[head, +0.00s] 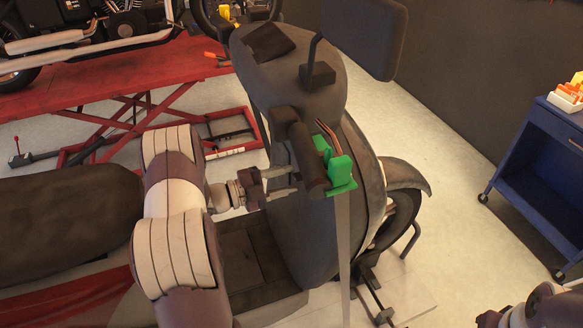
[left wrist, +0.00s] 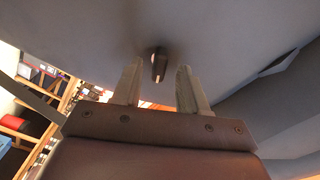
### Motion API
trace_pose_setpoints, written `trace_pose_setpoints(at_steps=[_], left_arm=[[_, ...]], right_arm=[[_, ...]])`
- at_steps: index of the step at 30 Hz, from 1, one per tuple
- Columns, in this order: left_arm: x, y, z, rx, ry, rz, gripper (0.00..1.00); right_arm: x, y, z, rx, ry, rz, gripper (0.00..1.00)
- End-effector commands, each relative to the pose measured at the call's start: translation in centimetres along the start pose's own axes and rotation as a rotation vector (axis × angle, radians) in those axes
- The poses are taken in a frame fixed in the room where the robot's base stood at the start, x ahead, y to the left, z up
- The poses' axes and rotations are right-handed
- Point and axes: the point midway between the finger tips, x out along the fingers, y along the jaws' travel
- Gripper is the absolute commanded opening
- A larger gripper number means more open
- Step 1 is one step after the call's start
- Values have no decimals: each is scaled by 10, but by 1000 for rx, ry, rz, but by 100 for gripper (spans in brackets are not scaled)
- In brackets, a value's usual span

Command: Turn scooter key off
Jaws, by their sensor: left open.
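The scooter (head: 300,85) stands in the middle of the head view, dark grey, with its handlebar and a mirror at the top. The scooter key (left wrist: 159,64) shows in the left wrist view as a small dark piece sticking out of the grey panel. My left gripper (left wrist: 158,85) is open, its two fingers on either side below the key, apart from it. In the head view my left gripper (head: 296,185) reaches the scooter's inner panel, its tips partly hidden behind the handlebar grip. The key is hidden in the head view. My right gripper is not clearly seen; only part of my right arm shows at the lower right.
A green clamp with a strap (head: 341,172) sits on the handlebar, close to my left gripper. A red motorcycle lift (head: 120,85) stands behind at the left. A blue cart (head: 540,150) stands at the right. Pale floor lies open between scooter and cart.

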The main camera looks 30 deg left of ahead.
Motion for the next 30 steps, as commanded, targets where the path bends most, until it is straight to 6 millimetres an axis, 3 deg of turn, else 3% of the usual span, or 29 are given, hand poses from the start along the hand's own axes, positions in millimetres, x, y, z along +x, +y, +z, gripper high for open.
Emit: trace_pose_setpoints(at_steps=[5,13,17,30], left_arm=[[18,-1,0,0,-1,1,43],[20,0,1,1,-2,0,43],[20,0,1,1,-2,0,0],[20,1,0,-23,1,1,0]], right_arm=[[-10,0,-1,0,0,0,43],[-9,0,-1,0,0,0,43],[-9,0,-1,0,0,0,43],[-8,0,-1,0,0,0,43]])
